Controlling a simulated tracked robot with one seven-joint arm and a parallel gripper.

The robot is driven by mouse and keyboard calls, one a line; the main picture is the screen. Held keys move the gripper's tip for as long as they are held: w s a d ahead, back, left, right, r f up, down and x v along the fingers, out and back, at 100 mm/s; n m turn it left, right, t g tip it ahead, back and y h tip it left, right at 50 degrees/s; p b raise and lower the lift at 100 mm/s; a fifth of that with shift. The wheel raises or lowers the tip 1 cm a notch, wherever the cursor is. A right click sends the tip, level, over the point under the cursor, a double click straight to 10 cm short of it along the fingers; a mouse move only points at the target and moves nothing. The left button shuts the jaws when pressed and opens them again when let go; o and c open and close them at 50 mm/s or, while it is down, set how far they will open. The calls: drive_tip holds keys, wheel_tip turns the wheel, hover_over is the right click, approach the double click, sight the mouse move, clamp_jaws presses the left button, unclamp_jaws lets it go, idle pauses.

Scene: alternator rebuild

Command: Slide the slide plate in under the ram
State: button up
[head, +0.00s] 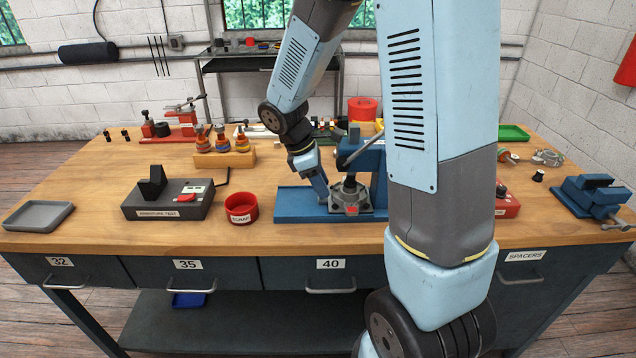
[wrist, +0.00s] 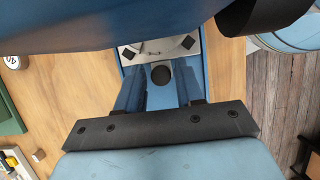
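The blue press (head: 372,160) stands on the bench with its long blue base (head: 293,205) running left. A grey slide plate (head: 348,197) sits at the press, with a dark round part above it; my arm hides the press's right side. In the wrist view the pale grey plate (wrist: 160,46) shows at the top, with a round black knob (wrist: 161,75) at its near edge. My gripper (head: 324,192) points down beside the plate's left side. In the wrist view my gripper (wrist: 160,85) has its fingers apart, one each side of the knob, with visible gaps. The ram's underside is hidden.
A red scrap cup (head: 241,208) and the grey armature test box (head: 170,199) stand left of the press base. A grey tray (head: 39,216) lies farther left. A blue vise (head: 594,196) stands at the right. Bare wood lies in front of the test box.

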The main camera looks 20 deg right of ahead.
drive_tip(key=shift+o, duration=1)
drive_tip(key=shift+a, duration=0.1)
drive_tip(key=shift+w+r, duration=0.1)
drive_tip(key=v, duration=1.3)
drive_tip(key=shift+r, duration=0.25)
